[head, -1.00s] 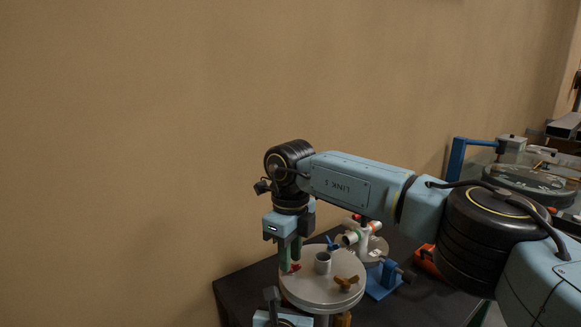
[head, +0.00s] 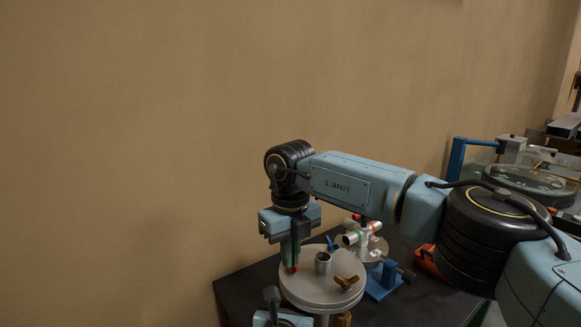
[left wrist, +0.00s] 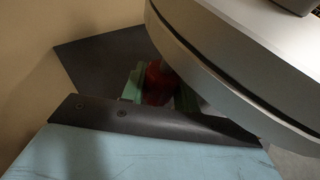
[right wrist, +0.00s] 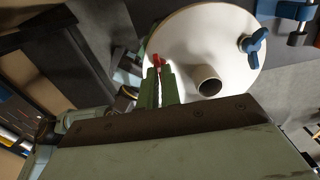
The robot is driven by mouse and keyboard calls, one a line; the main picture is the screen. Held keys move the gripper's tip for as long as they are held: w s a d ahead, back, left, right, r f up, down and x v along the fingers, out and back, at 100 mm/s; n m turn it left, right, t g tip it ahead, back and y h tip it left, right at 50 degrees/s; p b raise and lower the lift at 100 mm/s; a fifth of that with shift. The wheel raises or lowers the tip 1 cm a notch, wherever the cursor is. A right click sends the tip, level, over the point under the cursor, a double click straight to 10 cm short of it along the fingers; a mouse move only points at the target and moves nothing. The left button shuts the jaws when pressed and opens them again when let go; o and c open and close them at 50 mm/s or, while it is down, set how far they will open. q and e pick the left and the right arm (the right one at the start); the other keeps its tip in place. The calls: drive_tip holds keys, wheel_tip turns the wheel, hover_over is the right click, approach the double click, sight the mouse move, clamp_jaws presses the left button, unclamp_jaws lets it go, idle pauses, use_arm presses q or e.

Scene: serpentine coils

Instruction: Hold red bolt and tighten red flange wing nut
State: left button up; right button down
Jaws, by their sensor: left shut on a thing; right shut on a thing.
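The red flange wing nut (head: 294,269) sits near the left rim of the round pale plate (head: 318,292). My right gripper (head: 290,266) points straight down and is shut on it. In the right wrist view the red wing nut (right wrist: 157,60) shows at the tips of the green fingers. The red bolt (left wrist: 158,83) is under the plate's edge in the left wrist view. My left gripper (left wrist: 155,88) is shut on it from below, with a green finger on either side. The bolt's upper end and the thread are hidden by the plate.
A short grey tube (head: 323,263) stands mid-plate, close to my right fingers. A brass wing nut (head: 346,282) and a blue wing nut (head: 332,244) are also on the plate. A white fixture (head: 362,237) and blue stand (head: 383,281) are to the right on the dark table (head: 240,289).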

drive_tip(key=m, duration=0.4)
drive_tip(key=shift+r+m, duration=0.1)
drive_tip(key=shift+m, duration=0.2)
drive_tip(key=c, duration=1.6)
unclamp_jaws()
drive_tip(key=shift+c, duration=0.2)
drive_tip(key=shift+r, duration=2.2)
